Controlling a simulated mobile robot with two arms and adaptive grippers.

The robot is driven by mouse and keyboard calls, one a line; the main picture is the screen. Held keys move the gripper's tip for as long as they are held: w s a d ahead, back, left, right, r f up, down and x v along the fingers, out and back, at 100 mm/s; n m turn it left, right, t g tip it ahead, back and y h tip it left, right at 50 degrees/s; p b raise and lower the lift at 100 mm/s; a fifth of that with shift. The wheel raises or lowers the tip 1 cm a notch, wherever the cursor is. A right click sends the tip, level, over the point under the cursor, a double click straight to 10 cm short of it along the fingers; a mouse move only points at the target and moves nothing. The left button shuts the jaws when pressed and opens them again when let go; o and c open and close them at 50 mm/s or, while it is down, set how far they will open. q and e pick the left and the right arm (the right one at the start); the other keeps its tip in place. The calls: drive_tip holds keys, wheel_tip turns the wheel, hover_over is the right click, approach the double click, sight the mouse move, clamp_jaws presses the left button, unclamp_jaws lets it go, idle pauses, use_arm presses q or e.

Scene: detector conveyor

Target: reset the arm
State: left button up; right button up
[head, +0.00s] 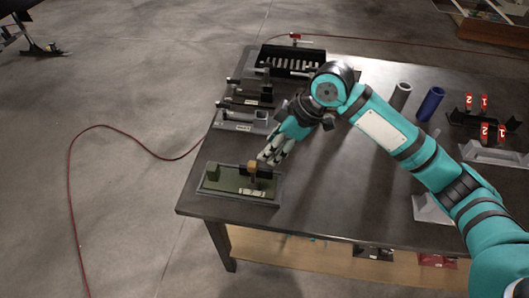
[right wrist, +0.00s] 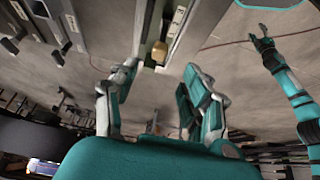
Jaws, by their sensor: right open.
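My right arm reaches in from the right over the dark table (head: 330,190). My right gripper (head: 270,156) points down and left, just above and beside a green fixture (head: 212,184) near the table's front left corner. A small tan block (head: 252,167) stands on that fixture, close to the fingertips. In the right wrist view the fingers (right wrist: 160,78) are apart with nothing between them, and the tan block (right wrist: 160,52) shows beyond the tips. A teal arm, apparently my left one, shows at the right of that view with its small gripper (right wrist: 262,40); its jaws are too small to judge.
Grey fixtures (head: 240,121) and a black rack (head: 292,62) stand along the table's left and back. A grey cylinder (head: 400,96), a blue cylinder (head: 430,103) and red numbered tags (head: 485,130) are at the right. A red cable (head: 75,200) lies on the floor.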

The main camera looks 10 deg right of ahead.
drive_tip(key=shift+d+r, duration=0.15)
drive_tip(key=shift+r, duration=0.05)
idle(0.4)
